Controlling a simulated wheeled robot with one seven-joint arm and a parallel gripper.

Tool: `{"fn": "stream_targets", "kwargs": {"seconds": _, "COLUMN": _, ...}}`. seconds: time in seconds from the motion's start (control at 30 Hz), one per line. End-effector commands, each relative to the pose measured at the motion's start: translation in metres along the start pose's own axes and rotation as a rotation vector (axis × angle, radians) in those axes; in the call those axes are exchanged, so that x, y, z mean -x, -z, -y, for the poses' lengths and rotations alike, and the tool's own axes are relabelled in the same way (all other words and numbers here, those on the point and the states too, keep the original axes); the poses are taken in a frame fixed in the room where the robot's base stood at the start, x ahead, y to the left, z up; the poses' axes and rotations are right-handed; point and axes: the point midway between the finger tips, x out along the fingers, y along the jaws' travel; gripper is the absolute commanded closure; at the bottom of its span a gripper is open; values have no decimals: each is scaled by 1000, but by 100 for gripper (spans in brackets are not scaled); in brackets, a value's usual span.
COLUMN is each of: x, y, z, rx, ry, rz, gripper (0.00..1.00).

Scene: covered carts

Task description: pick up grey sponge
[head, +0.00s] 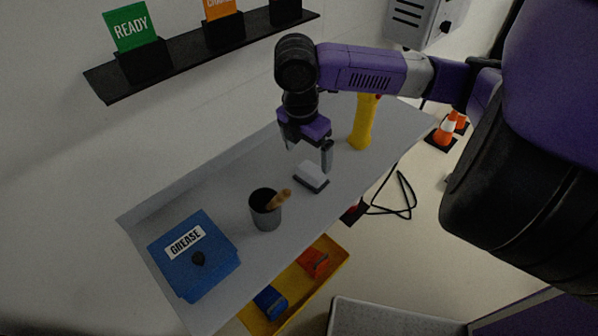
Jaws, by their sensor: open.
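The grey sponge (311,178) is a small light block with a darker lower layer. It lies flat on the grey cart top (205,205), near the middle. My gripper (308,155) points down over the sponge's far edge. It is open, with one finger to the right that overlaps the sponge's upper right edge in the picture. Whether that finger touches the sponge cannot be told. The other finger is mostly hidden beneath the purple gripper body.
A grey cup (265,214) with a wooden handle stands left of the sponge. A blue GREASE box (218,262) is at the front left. A yellow tool (363,125) stands behind right. A yellow tray (331,270) sits below. A black shelf (190,53) is on the wall.

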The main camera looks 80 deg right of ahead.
Motion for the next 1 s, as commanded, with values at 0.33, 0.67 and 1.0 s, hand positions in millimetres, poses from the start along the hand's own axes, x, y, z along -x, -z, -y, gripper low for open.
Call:
{"fn": "stream_targets", "kwargs": {"seconds": 0.33, "x": -36, "y": 0, "z": 6, "rx": -1, "ry": 2, "rz": -3, "gripper": 6}}
{"fn": "stream_targets", "kwargs": {"seconds": 0.67, "x": -70, "y": 0, "z": 8, "rx": 1, "ry": -2, "rz": -2, "gripper": 6}}
{"fn": "stream_targets", "kwargs": {"seconds": 1.0, "x": -70, "y": 0, "z": 8, "rx": 1, "ry": -2, "rz": -1, "gripper": 34}}
